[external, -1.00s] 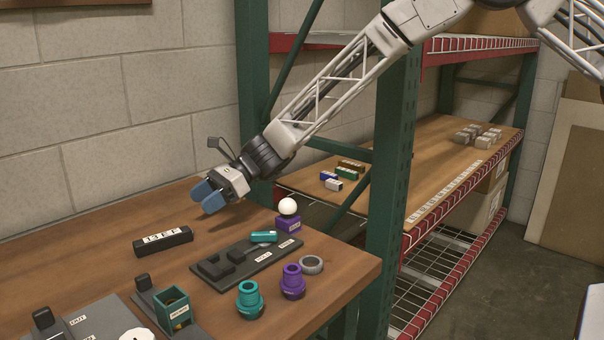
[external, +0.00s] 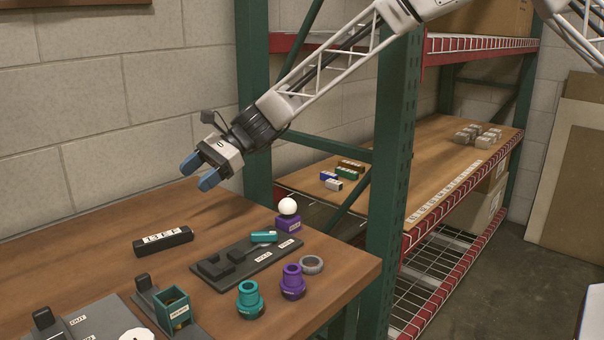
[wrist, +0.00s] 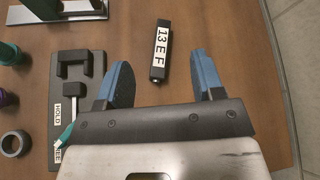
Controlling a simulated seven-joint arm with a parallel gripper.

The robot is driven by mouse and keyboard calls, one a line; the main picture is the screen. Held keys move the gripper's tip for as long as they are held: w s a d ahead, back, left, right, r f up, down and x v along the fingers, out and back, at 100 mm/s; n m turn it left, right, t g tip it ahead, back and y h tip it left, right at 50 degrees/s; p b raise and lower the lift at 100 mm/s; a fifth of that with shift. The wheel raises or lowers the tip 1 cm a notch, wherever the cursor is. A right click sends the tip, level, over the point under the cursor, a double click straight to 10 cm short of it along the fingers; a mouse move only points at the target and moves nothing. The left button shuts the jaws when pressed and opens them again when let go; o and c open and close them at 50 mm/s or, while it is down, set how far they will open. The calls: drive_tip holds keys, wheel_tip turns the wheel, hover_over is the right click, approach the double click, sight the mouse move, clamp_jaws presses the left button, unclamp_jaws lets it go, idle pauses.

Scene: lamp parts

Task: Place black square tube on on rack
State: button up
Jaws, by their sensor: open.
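The black square tube (external: 163,241) lies on the wooden table (external: 60,270) near its back, with white label tiles reading 13EF on it. In the wrist view the tube (wrist: 160,52) lies beyond the fingertips, between the lines of the two fingers. My gripper (external: 197,174) is open and empty, raised above the table, to the right of and above the tube. Its blue fingers (wrist: 157,75) are spread wide in the wrist view. The rack (external: 393,190) with green posts and red beams stands to the right. Its wooden shelf (external: 430,165) carries several small blocks.
A dark tool board (external: 245,262), a teal fitting (external: 250,299), a purple fitting (external: 293,282) and a grey ring (external: 311,265) sit right of the tube. A white ball on a purple block (external: 288,216) stands near the rack. The shelf's middle is clear.

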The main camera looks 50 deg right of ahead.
drive_tip(key=a+n, duration=0.2)
drive_tip(key=n, duration=0.3)
drive_tip(key=n+g+h, duration=0.1)
drive_tip(key=n+h, duration=0.7)
drive_tip(key=n, duration=1.9)
approach(164, 235)
drive_tip(key=shift+x, duration=0.9)
drive_tip(key=shift+x, duration=1.3)
